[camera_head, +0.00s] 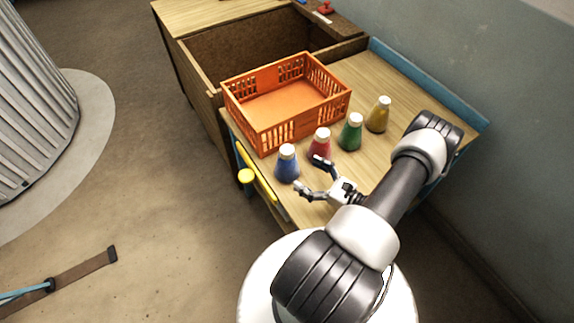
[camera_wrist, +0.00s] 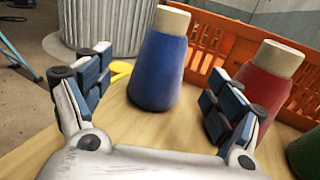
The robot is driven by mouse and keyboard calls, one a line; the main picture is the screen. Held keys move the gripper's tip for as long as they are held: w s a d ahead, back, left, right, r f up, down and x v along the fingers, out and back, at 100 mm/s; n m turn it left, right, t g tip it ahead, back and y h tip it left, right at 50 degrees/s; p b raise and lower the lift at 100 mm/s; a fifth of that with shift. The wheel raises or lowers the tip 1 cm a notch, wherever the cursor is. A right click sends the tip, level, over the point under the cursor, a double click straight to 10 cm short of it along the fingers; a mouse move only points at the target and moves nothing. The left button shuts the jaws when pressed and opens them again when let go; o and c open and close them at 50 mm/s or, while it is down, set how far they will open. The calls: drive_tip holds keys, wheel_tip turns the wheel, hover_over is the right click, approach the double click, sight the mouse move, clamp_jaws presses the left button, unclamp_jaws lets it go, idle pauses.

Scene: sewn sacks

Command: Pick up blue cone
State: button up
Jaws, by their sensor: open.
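The blue cone (camera_head: 287,166) with a pale top stands upright on the wooden table, nearest the table's left edge. In the wrist view the blue cone (camera_wrist: 158,68) stands just beyond my fingers, in the space between them. My gripper (camera_head: 309,174) is open and empty, with its fingers pointing toward the blue cone. In the wrist view my gripper (camera_wrist: 152,88) has one finger on each side of the view, and neither is seen to touch the cone.
A red cone (camera_head: 320,144), a green cone (camera_head: 350,133) and a yellow cone (camera_head: 378,115) stand in a row to the right of the blue one. An empty orange crate (camera_head: 275,134) stands behind the row. A yellow knob (camera_head: 246,176) is at the table's left edge.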

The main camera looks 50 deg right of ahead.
sight(287, 161)
drive_tip(key=w, duration=0.4)
drive_tip(key=w+b, duration=0.1)
drive_tip(key=w, duration=0.4)
drive_tip(key=shift+a, duration=0.2)
drive_tip(key=shift+s, duration=0.1)
drive_tip(key=c, duration=1.3)
